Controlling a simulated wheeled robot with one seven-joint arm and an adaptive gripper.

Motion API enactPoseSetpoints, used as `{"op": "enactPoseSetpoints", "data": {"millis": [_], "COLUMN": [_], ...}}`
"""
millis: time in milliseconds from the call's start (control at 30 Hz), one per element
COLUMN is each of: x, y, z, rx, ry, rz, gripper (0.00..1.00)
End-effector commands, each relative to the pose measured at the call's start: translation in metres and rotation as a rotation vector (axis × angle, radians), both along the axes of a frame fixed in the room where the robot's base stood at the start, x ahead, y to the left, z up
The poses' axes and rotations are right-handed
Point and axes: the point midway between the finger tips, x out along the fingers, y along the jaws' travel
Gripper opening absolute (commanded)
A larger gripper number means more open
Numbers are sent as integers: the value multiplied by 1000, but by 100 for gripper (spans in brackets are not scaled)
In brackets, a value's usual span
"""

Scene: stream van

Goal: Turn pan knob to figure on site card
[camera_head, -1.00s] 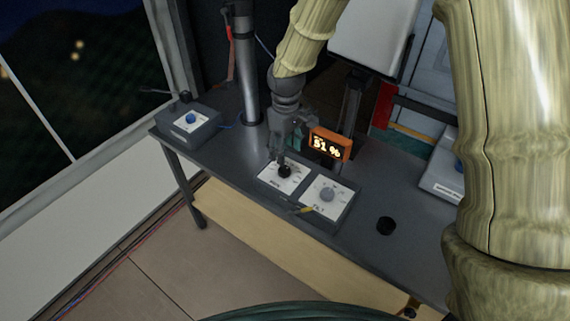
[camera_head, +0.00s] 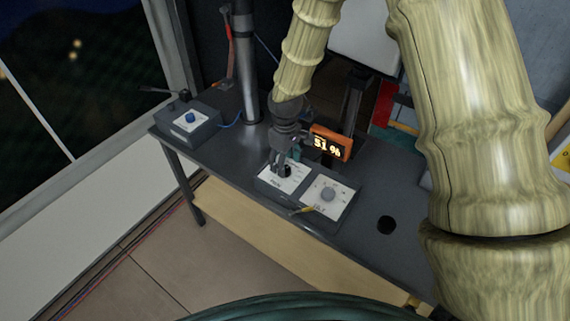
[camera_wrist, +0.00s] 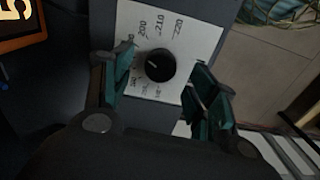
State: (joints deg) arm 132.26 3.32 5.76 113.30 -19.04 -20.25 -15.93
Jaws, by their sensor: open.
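The black pan knob (camera_wrist: 160,65) sits on a white dial plate (camera_wrist: 190,38) in the wrist view, with printed figures such as 200, 210 and 220 around it. My gripper (camera_wrist: 162,88) is open, one teal-padded finger on each side of the knob, with gaps showing between pads and knob. In the head view my gripper (camera_head: 284,160) points down over the pan plate and partly covers it. I cannot make out a site card.
An orange display (camera_head: 331,143) reading 51 % stands close behind my gripper. A box with a blue knob (camera_head: 190,118) and a metal pole (camera_head: 245,70) are to the left. A black disc (camera_head: 386,225) lies right.

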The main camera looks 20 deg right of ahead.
Motion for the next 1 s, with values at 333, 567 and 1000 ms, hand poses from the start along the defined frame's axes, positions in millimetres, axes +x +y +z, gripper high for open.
{"op": "enactPoseSetpoints", "data": {"millis": [333, 567, 1000], "x": [0, 0, 0], "y": [1, 1, 1], "z": [-23, -25, -25], "rx": [-1, -1, 0], "ry": [1, -1, 0], "rz": [3, 3, 3], "gripper": [58, 58, 11]}}
